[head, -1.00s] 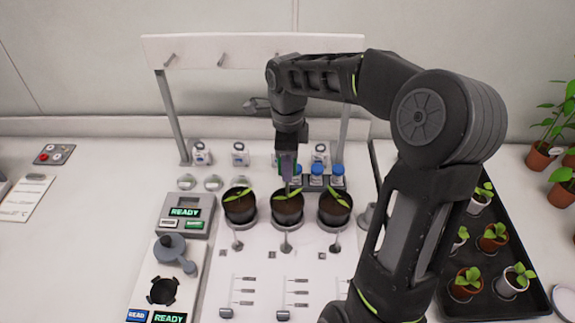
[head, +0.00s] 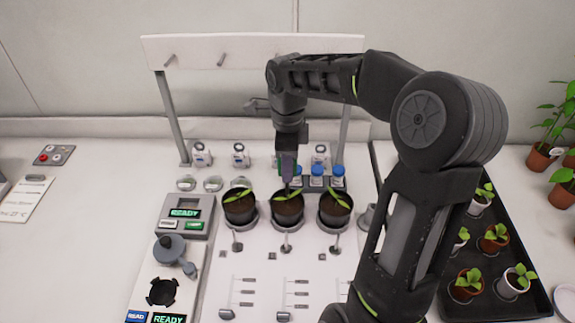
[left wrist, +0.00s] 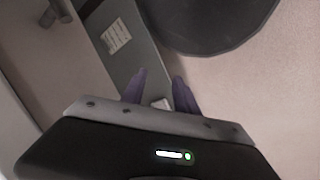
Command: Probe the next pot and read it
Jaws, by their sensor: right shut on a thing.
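Three dark pots with seedlings stand in a row on the white station: the left pot (head: 240,208), the middle pot (head: 287,211) and the right pot (head: 335,210). My right gripper (head: 289,180) points straight down at the middle pot, its tip just above or at the soil; I cannot tell if it touches. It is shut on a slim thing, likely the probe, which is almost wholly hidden. A grey meter (head: 186,215) left of the pots shows a green READY. In the left wrist view my left gripper (left wrist: 160,88) has its purple fingers apart, with nothing between them.
Blue-capped bottles (head: 317,175) stand in a rack behind the pots. A second READY display (head: 169,318) sits at the front left, below a dark round holder (head: 162,291). A black tray (head: 500,313) of potted seedlings lies to the right, partly behind my right arm.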

